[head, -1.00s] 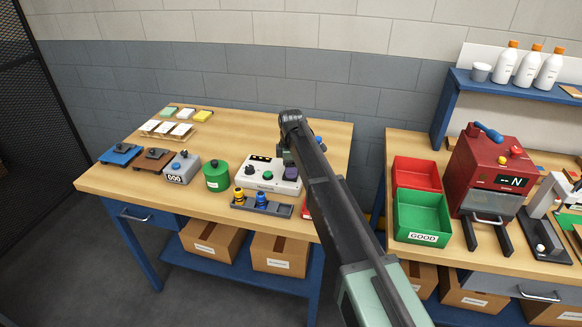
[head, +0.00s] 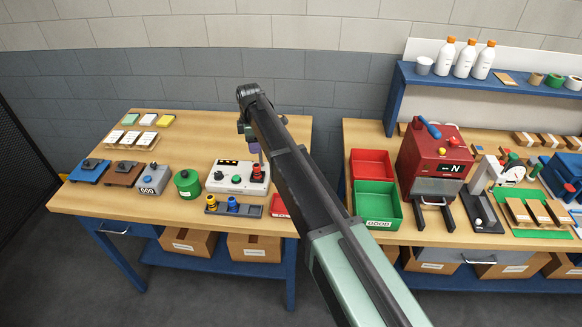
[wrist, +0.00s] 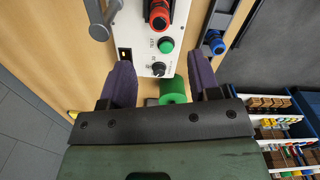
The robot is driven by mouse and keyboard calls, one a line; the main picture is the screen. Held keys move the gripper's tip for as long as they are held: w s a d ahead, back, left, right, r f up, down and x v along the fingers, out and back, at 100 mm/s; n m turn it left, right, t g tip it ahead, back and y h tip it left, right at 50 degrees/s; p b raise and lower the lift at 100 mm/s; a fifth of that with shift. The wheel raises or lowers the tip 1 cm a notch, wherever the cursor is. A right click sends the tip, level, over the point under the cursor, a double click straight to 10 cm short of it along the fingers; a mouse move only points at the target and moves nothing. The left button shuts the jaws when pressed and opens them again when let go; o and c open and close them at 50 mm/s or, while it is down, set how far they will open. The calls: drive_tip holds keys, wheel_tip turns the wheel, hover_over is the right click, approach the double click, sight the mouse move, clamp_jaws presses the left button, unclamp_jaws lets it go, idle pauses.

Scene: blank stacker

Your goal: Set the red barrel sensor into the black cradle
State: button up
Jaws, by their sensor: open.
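The red barrel sensor (head: 256,173) stands upright on the right end of the white test box (head: 222,181). The wrist view shows the red sensor (wrist: 158,14) from above, near the green TEST button (wrist: 166,45). My gripper (head: 252,146) is above the box's right end, its purple fingers apart and empty. In the wrist view the open gripper (wrist: 160,68) is clear of the sensor. The dark cradle rack (head: 251,211) lies in front of the box. It holds a yellow sensor (head: 211,203) and a blue sensor (head: 233,204); its right end looks bare.
A green canister (head: 187,183) and a grey counter block (head: 153,180) stand left of the box. Red (head: 371,163) and green (head: 377,203) bins stand on the right bench, across a gap.

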drive_tip(key=s+d+m, duration=0.6)
drive_tip(key=s+d, duration=0.2)
drive_tip(key=s, duration=0.3)
drive_tip(key=s+d+m, duration=0.7)
drive_tip(key=s, duration=0.5)
drive_tip(key=s+d+m, duration=0.6)
drive_tip(key=s+d, duration=0.2)
drive_tip(key=s, duration=0.3)
wheel_tip(320, 180, down, 4)
drive_tip(key=b, duration=0.4)
drive_tip(key=shift+w+f, duration=0.1)
drive_tip(key=shift+f, duration=0.15)
